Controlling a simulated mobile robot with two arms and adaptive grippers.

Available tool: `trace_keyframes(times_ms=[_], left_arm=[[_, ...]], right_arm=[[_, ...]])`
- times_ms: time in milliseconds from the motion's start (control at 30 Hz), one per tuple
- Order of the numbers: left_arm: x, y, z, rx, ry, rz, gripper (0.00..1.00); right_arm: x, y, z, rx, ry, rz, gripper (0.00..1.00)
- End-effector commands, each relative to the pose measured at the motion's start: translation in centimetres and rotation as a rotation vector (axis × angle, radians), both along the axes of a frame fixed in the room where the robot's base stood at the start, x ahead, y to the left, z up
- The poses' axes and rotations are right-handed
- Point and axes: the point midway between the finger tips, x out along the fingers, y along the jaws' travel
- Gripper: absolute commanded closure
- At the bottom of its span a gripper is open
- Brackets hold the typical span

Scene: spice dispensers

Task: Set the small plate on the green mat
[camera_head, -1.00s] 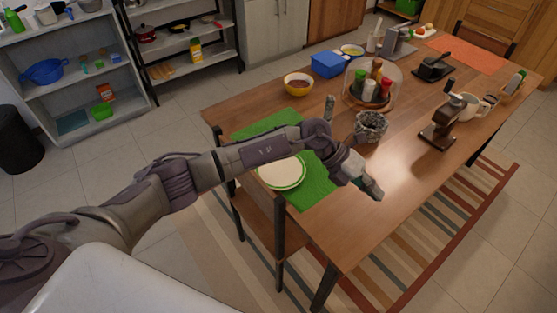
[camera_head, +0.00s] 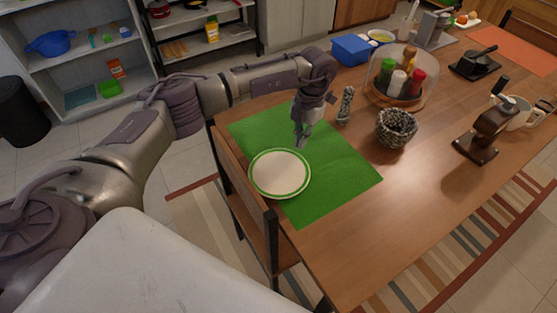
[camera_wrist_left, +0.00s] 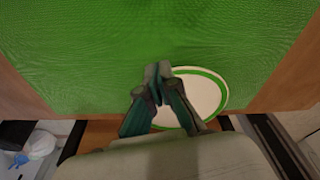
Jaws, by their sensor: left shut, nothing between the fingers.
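The small plate (camera_head: 279,174), white with a green rim band, lies at the left front edge of the green mat (camera_head: 335,180). Part of it rests over the mat and its near side reaches the table edge by the chair. It also shows in the left wrist view (camera_wrist_left: 207,95), partly hidden by my fingers. My left gripper (camera_head: 301,141) points down just beyond the plate's far rim, above the mat. In the left wrist view its fingertips (camera_wrist_left: 158,72) are together with nothing between them. My right gripper is not in view.
A chair (camera_head: 243,190) stands against the near left table edge. A pepper mill (camera_head: 345,105), a dark woven bowl (camera_head: 395,128) and a glass-domed spice tray (camera_head: 400,75) stand right of the mat. The mat's right part is bare.

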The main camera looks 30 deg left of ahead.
Motion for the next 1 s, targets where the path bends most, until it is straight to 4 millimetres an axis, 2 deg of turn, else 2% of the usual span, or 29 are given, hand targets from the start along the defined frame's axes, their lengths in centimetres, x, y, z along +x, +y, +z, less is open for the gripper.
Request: trace_keyframes(times_ms=[300,500,600,667,1000], left_arm=[[-6.3,1.6,0.3,0.000,0.002,-0.001,1.00],[-9.4,2.3,0.2,-0.001,0.001,-0.001,1.00],[-9.5,2.2,-0.7,-0.002,0.003,0.001,1.00],[-9.4,2.2,-1.6,-0.002,0.000,0.000,1.00],[-9.5,2.1,-1.9,-0.002,0.002,-0.001,1.00]], right_arm=[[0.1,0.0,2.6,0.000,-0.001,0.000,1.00],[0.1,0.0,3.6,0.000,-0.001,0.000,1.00],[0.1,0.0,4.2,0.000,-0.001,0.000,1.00],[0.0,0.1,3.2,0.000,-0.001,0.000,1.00],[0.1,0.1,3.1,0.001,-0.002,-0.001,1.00]])
